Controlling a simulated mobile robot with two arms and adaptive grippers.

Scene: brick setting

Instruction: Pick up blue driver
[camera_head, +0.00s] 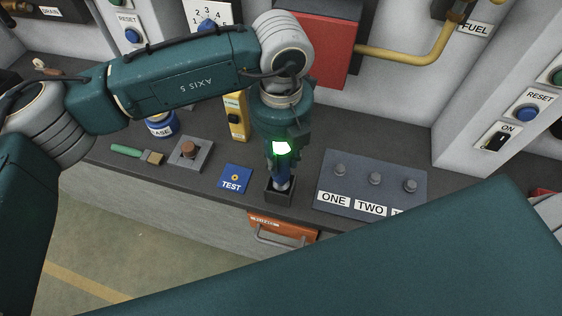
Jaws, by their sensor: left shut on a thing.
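My left arm reaches in from the left and bends down at the bench. My left gripper (281,170) points straight down and is shut on the blue driver (283,184). Only a small blue part of the driver shows below the gripper. The driver is upright at a dark square holder (278,196) near the bench's front edge. I cannot tell whether its lower end is still inside the holder. My right gripper is out of view.
A blue TEST card (235,179) and a grey block (191,153) lie left of the holder, with a green-handled brush (127,150) further left. A yellow device (237,115) stands behind. A peg panel (371,184) is on the right. An orange drawer (282,227) is below.

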